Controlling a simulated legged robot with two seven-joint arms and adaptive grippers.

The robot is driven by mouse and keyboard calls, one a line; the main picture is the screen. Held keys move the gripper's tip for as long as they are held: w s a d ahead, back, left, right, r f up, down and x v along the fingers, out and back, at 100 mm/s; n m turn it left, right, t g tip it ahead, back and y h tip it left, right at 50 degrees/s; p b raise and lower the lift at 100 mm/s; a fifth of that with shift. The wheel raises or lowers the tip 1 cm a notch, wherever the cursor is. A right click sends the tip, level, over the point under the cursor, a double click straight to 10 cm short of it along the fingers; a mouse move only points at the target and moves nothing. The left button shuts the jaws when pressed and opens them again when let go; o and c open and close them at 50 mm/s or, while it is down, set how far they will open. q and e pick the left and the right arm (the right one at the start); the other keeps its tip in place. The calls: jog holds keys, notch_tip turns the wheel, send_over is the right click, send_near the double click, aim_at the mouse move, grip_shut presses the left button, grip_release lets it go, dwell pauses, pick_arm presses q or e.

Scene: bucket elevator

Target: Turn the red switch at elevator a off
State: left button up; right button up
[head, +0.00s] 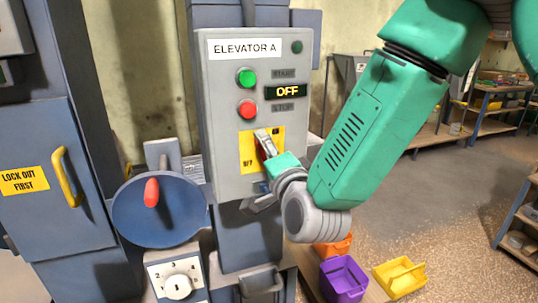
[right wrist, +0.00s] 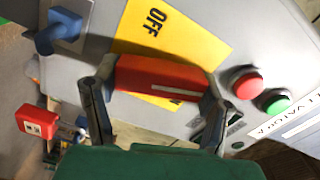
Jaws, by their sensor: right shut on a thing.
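The grey control box labelled ELEVATOR A (head: 217,85) stands upright in the middle of the head view. Its yellow switch plate (head: 247,158) is low on the front, partly hidden by my right gripper. My right gripper (head: 267,146) is at this plate. In the right wrist view, the red switch (right wrist: 165,76) lies between the two fingers of my right gripper (right wrist: 160,82), which is shut on it. The word OFF shows on the yellow plate (right wrist: 190,45) beside the switch; another label is partly covered. The display (head: 287,91) reads OFF. My left gripper is not in view.
Green start (head: 246,77) and red stop (head: 248,108) buttons sit above the switch. A blue disc with a red knob (head: 151,192) and a cabinet marked LOCK OUT FIRST (head: 60,225) are at left. Purple (head: 343,279) and yellow (head: 399,277) bins stand lower right.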

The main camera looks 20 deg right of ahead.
jog(key=n, duration=0.4)
jog(key=shift+s+a+f, duration=0.2)
jog(key=shift+a+f, duration=0.05)
jog(key=shift+f, duration=0.15)
jog(key=n, duration=0.3)
jog(key=shift+n, duration=0.3)
jog(key=n, duration=0.3)
jog(key=shift+n+p, duration=0.3)
jog(key=shift+p, duration=0.05)
jog(key=shift+n, duration=1.6)
jog(key=o, duration=0.9)
jog(key=shift+o, duration=1.1)
jog(key=shift+w, duration=0.15)
jog(key=shift+w+r, duration=0.1)
